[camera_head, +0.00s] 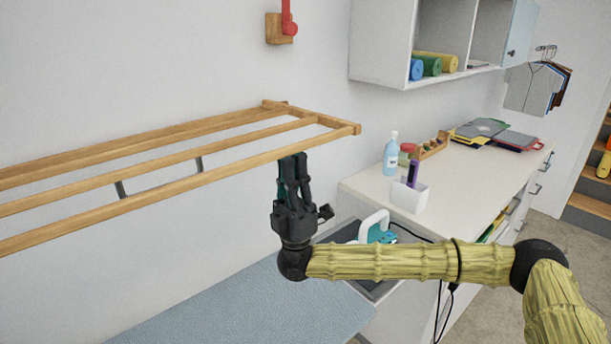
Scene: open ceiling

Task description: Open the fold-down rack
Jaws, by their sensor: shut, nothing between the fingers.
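The fold-down rack (150,199) is a wooden frame of several long bars on the left of the head view. It stands out from the wall, roughly level, and its left end runs out of the picture. Grey metal brackets (121,189) show beneath it. My gripper (293,158) points up at the rack's front bar, near its right end. The fingers are shut and empty. The fingertips are at or just under the bar, and I cannot tell whether they touch it.
A red lever on a wooden block (279,28) is on the wall above. A blue padded surface (245,310) lies below. The white counter (455,190) at right holds a blue bottle (391,155), a white cup (409,197) and folders. An iron (375,228) stands near my arm. A cabinet (384,40) hangs above.

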